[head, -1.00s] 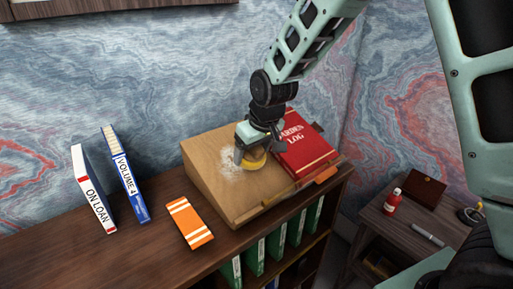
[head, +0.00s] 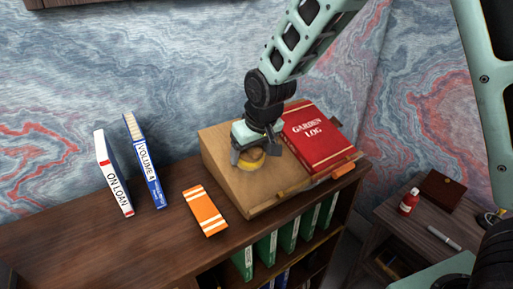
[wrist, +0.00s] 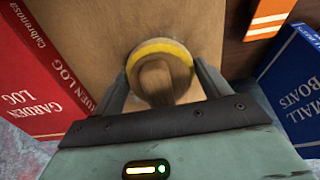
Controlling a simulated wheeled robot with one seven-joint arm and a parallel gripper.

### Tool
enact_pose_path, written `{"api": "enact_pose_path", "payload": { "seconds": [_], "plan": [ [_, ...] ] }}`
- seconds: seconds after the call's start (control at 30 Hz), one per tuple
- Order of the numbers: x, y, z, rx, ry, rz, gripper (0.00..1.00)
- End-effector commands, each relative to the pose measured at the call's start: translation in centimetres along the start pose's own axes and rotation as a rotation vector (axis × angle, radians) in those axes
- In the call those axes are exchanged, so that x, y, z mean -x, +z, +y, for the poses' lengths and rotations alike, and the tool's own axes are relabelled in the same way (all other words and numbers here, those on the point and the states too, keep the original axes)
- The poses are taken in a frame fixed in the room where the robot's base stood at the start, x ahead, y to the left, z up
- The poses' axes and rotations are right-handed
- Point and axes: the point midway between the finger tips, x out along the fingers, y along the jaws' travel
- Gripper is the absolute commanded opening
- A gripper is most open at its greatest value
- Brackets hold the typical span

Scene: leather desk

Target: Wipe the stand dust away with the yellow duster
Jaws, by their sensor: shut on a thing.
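The yellow duster (head: 250,161) is a round pad with a wooden knob, and it rests on the sloping wooden stand (head: 262,191). My gripper (head: 247,154) is shut on it from above. In the wrist view the duster's yellow rim (wrist: 160,47) shows between the two fingers of my gripper (wrist: 160,85). The stand's bare surface (wrist: 175,18) shows around it. No white dust shows on the visible part of the stand; the surface under the duster and behind my gripper is hidden.
A red Garden Log book (head: 316,137) lies on the stand's right side. An orange striped book (head: 205,211) lies left of the stand. The On Loan book (head: 115,178) and blue Volume 4 book (head: 146,162) stand farther left. A side table (head: 405,232) is lower right.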

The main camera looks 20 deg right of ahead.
Motion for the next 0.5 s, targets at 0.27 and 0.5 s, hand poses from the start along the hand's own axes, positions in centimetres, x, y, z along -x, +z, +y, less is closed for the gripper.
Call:
{"api": "enact_pose_path", "payload": {
  "seconds": [0.27,0.5],
  "plan": [
    [-0.1,0.2,-2.1,0.007,-0.004,-0.005,0.48],
    [0.0,0.2,-3.8,0.004,-0.003,-0.005,0.48]
  ]
}}
